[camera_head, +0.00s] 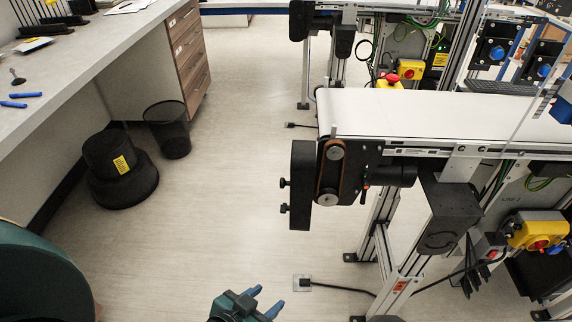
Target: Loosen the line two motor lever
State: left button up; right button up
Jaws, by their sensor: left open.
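The near conveyor, with a "LINE 2" label below it, has a black motor unit (398,176) under the end of its white belt (420,112). A small lever with a red tip (366,187) shows beside the motor, near the brown drive belt (328,172) and its two pulleys. A black cover plate (301,185) with two knobs stands to the left of the pulleys. My left gripper (265,301) is at the bottom of the picture, with blue fingertips apart and empty. It is well below and left of the lever, touching nothing. My right gripper is out of view.
A yellow switch box with a red knob (538,236) hangs under the conveyor at the right. Metal legs (381,225) and a floor cable stand near the motor. A workbench, black bin (168,130) and black step stool (118,170) are left; open floor lies between.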

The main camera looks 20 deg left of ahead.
aim_at(366, 184)
jog(key=j, duration=0.4)
jog(key=i+j, duration=0.15)
jog(key=j, duration=0.2)
jog(key=z, duration=1.4)
jog(key=k+l+z, duration=0.2)
jog(key=k, duration=0.15)
jog(key=k+z, duration=0.15)
jog(key=k, duration=0.2)
jog(key=i+j, duration=0.1)
jog(key=j, duration=0.25)
jog(key=i+j, duration=0.1)
jog(key=j, duration=0.2)
jog(key=i+j, duration=0.1)
jog(key=j, duration=0.25)
